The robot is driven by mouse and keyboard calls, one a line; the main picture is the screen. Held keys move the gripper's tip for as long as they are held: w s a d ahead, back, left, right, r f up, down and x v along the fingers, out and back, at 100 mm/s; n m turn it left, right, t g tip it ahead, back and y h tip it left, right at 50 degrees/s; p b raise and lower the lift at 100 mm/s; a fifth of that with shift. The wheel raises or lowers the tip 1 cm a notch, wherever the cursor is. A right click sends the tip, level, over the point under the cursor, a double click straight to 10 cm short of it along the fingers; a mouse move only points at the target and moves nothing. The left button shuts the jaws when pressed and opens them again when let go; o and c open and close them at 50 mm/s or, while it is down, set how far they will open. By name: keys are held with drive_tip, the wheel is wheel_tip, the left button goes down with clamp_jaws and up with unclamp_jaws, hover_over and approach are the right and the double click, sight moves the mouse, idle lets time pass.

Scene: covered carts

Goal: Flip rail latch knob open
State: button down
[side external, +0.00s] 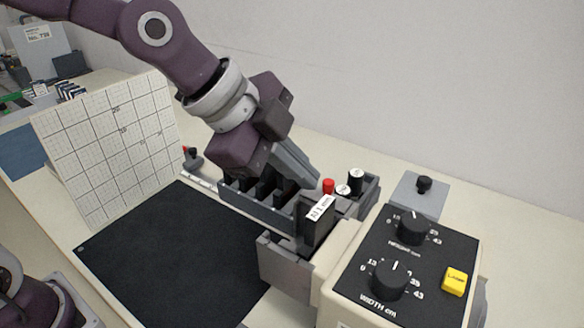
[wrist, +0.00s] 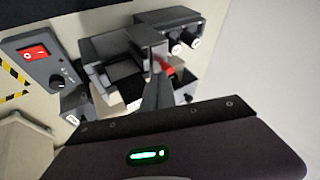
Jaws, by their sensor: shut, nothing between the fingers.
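A small red knob (side external: 328,186) stands upright at the back edge of the dark grey slotted holder (side external: 262,212), beside black-and-white cylinders. My gripper (side external: 314,182) is shut and empty, angled down with its tips just left of the red knob. In the wrist view, my gripper's fingers (wrist: 158,85) point at the holder, and the red knob (wrist: 166,67) shows right by the tips. I cannot tell whether they touch. Another red-tipped black lever (side external: 190,153) sits at the end of a white rail, behind my gripper. I cannot tell which one is the rail latch knob.
A beige control box (side external: 340,285) with two black dials (side external: 390,282) and a yellow button (side external: 455,281) stands at the front right. A grey plate with a black knob (side external: 424,184) is behind it. A black mat (side external: 170,255) lies clear; a gridded board (side external: 110,140) stands left.

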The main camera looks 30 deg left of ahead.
drive_tip(key=v, duration=0.4)
drive_tip(key=shift+s, duration=0.1)
